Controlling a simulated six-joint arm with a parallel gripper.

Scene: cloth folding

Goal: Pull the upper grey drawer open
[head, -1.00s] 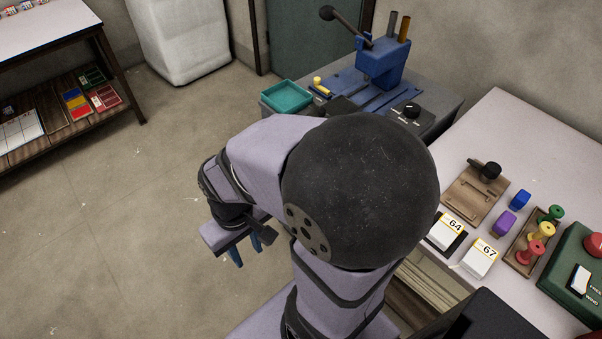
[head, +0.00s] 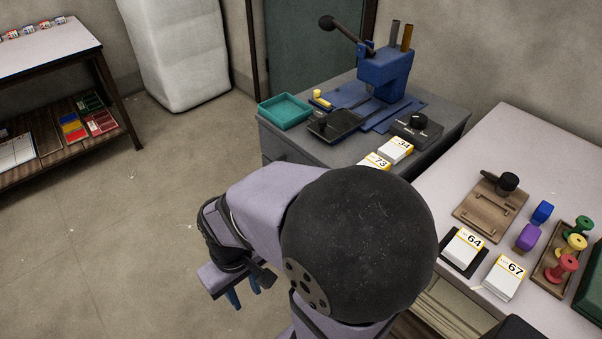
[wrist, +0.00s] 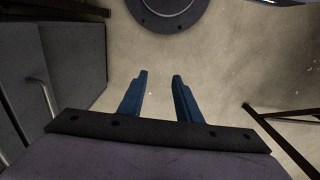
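The grey cabinet (head: 283,150) stands behind my arm in the head view. A strip of its front shows at the left, and my arm hides the lower part. In the wrist view a grey drawer front (wrist: 22,50) with a bar handle (wrist: 46,100) is at the left edge. I cannot tell whether this is the upper drawer. My gripper (head: 243,295) points down over open floor, in front of the cabinet and apart from it. In the wrist view its two blue fingers (wrist: 160,76) are spread with only floor between them.
A teal tray (head: 285,112), a blue press (head: 384,72) and white card blocks (head: 396,150) are on the cabinet. A light table (head: 470,165) with small items stands at the right. A shelf table (head: 50,52) is at the far left. The floor (head: 110,225) between is clear.

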